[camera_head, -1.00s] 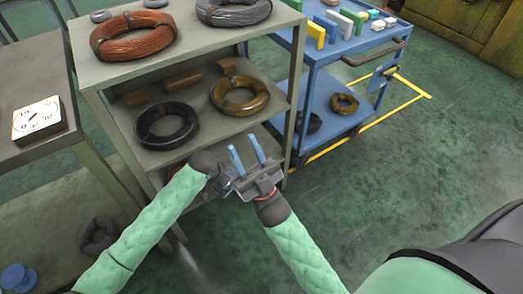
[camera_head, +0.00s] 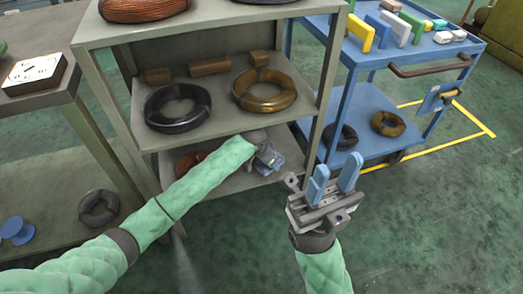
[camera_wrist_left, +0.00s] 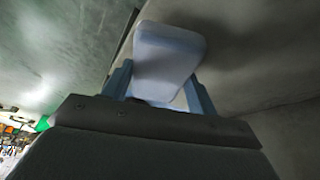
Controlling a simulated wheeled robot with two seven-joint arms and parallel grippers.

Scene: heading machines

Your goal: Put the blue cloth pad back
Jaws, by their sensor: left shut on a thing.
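The pale blue cloth pad (camera_wrist_left: 168,52) is between the two fingers of my left gripper (camera_wrist_left: 160,82) in the left wrist view. The left gripper is shut on it, and the pad sticks out past the fingers. In the head view my left gripper (camera_head: 268,160) reaches over the right part of the rack's bottom shelf (camera_head: 232,182); the pad is hard to tell from the blue fingers there. I cannot tell whether the pad touches the shelf. My right gripper (camera_head: 334,176) is open and empty, in front of the rack's right side, fingers pointing up.
A dark coil (camera_head: 178,107) and a brass coil (camera_head: 264,90) lie on the middle shelf. A reddish coil (camera_head: 190,162) is partly hidden behind my left arm. A blue cart (camera_head: 372,108) stands right of the rack. A grey table (camera_head: 45,100) is at the left. Green floor at right is open.

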